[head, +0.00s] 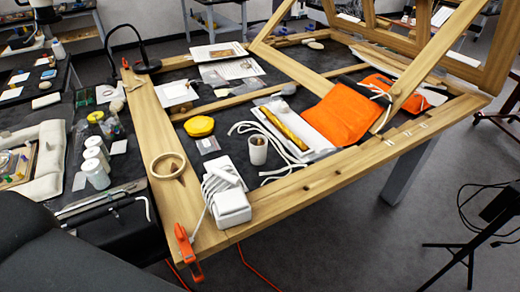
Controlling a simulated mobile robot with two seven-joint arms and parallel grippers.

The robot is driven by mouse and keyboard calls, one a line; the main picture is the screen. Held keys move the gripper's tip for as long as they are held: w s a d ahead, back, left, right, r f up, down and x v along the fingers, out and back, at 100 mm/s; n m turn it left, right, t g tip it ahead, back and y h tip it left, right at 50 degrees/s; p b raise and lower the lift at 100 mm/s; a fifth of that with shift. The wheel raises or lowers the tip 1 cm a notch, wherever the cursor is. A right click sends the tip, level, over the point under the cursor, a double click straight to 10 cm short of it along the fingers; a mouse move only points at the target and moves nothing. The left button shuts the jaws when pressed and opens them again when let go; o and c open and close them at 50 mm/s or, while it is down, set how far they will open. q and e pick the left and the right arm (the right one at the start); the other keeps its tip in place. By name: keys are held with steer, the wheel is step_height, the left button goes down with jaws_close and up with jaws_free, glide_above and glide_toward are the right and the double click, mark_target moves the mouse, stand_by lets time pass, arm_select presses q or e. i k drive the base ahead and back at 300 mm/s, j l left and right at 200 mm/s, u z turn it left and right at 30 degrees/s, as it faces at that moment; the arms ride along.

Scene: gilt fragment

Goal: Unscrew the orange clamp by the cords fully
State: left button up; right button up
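The orange clamp (187,248) sits at the near corner of the wooden frame (285,199). Its upper part lies over the wood and its lower part hangs past the front edge. I cannot tell how tightly it is screwed. White cords (213,187) lie bunched on a white box (232,207) just right of and behind the clamp. An orange cord (256,272) runs on the floor below the corner. Neither of my grippers is in view.
An orange cloth (340,113) and a gold piece (284,129) lie farther back. A black tripod stand (470,245) is at right. Floor in front is mostly clear.

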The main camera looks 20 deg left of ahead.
mark_target(180, 234)
steer(key=i+l+u, duration=0.1)
steer(key=u, duration=1.55)
